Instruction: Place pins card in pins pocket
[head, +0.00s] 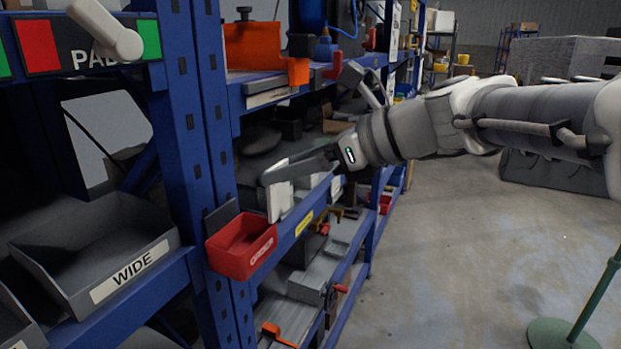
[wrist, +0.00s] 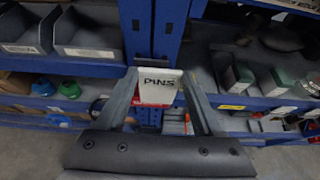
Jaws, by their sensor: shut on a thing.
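The white PINS card (wrist: 157,86) is held upright between the two fingertips of my gripper (wrist: 159,79), its black lettering facing the wrist camera. In the head view the card (head: 278,203) hangs from my gripper (head: 272,176), seen nearly edge-on. A small open red bin (head: 243,246) sits at the front of the blue shelf, just left of and below the card. Its front has a small pale label that I cannot read clearly. In the wrist view, red shows directly below the card (wrist: 154,104). The card hides most of what is behind it there.
A blue rack post (head: 194,110) stands left of the red bin. A grey bin marked WIDE (head: 125,265) is on the left shelf. Orange and red parts fill the upper shelf (head: 262,50). Open floor (head: 450,250) lies right, with a green stand (head: 565,332).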

